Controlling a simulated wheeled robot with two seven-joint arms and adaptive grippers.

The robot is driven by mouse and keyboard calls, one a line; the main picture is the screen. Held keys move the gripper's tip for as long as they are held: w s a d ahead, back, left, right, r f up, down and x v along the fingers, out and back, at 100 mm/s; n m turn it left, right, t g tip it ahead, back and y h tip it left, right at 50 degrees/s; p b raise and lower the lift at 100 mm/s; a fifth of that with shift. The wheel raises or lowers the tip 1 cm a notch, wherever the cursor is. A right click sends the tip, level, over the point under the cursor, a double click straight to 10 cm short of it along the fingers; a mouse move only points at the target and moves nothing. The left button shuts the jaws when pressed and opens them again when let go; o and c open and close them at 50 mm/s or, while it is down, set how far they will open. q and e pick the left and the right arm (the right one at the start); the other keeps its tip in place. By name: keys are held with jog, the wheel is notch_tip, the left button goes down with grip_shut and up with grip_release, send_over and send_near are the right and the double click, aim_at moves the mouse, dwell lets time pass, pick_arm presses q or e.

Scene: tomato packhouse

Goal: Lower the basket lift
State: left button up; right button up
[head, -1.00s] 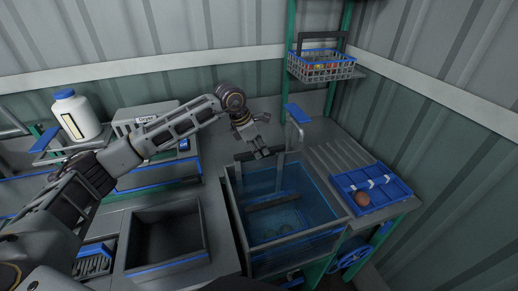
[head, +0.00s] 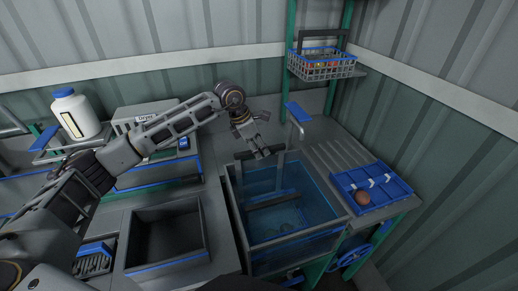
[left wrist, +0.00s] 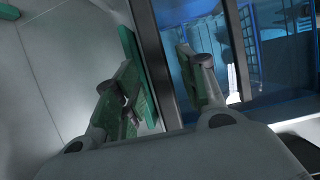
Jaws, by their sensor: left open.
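A grey wire basket (head: 335,70) with a blue rim and dark handle sits on a shelf between green posts at the upper right; reddish contents show inside. Below it is a clear tank (head: 335,228) of blue water with a dark bar (head: 280,201) across its inside. A blue-topped lever (head: 296,112) stands behind the tank. I cannot tell which part works the lift. My left gripper (head: 262,142) is open and empty, just above the tank's far left corner. Its spread fingers show in the left wrist view (left wrist: 156,66), beside the tank's dark edge. My right gripper is out of view.
A blue tray (head: 390,181) with one reddish round item lies on the ribbed drainboard right of the tank. A dark sink (head: 165,237) lies to the left. A white jar (head: 76,113) with a blue lid and a labelled box stand at the back left.

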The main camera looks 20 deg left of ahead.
pick_arm(q)
jog(key=v, duration=1.1)
jog(key=shift+s+a+r, duration=0.1)
jog(key=shift+s+r, duration=0.05)
dwell(0.4)
